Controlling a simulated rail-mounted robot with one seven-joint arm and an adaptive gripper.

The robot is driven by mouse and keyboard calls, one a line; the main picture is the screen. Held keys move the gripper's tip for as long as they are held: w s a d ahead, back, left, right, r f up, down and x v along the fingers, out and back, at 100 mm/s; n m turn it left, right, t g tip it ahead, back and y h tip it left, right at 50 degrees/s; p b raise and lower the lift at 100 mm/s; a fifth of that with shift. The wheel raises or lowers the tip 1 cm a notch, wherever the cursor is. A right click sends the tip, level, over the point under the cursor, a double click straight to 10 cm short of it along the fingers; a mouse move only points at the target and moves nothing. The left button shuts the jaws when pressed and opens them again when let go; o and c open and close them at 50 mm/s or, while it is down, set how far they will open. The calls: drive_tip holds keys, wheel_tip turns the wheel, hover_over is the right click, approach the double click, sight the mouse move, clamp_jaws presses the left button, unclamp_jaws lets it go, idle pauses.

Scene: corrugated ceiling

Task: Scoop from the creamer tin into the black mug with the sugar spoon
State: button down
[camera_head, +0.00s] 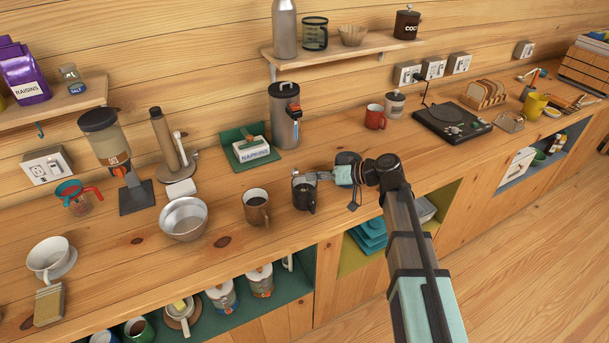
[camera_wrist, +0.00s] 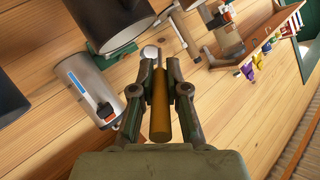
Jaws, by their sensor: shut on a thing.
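My gripper (camera_head: 318,176) is beside and slightly above the black mug (camera_head: 304,195), near the counter's front edge. In the wrist view, my gripper (camera_wrist: 160,68) is shut on the tan handle of the sugar spoon (camera_wrist: 160,110). The spoon's pale bowl shows beyond the fingertips, close to the large dark mug at upper left (camera_wrist: 112,25). I cannot tell whether the bowl holds anything or touches the mug. Several labelled tins (camera_head: 222,297) stand on the shelf below the counter; their labels are too small to read, so I cannot tell which is the creamer tin.
A brown mug (camera_head: 257,208) and a metal bowl (camera_head: 184,219) stand left of the black mug. A red mug (camera_head: 375,117) is farther right. Clear counter lies between the napkin holder and the mugs.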

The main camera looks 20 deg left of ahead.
drive_tip(key=a+r+h+p, duration=0.1)
drive_tip(key=h+p, duration=0.1)
drive_tip(key=a+r+h+p, duration=0.1)
drive_tip(key=r+h+p, duration=0.1)
drive_tip(key=h+p, duration=0.1)
drive_tip(key=shift+a+p, duration=0.3)
drive_tip(key=shift+p, duration=0.05)
drive_tip(key=shift+w+a+r+h+p, duration=0.1)
drive_tip(key=shift+a+r+h+p, duration=0.3)
drive_tip(key=shift+a+r+h, duration=0.25)
drive_tip(key=a+h, duration=0.7)
drive_tip(key=a, duration=0.4)
drive_tip(key=shift+s+f+h, duration=0.2)
drive_tip(key=shift+f+h, duration=0.15)
drive_tip(key=shift+f, duration=0.1)
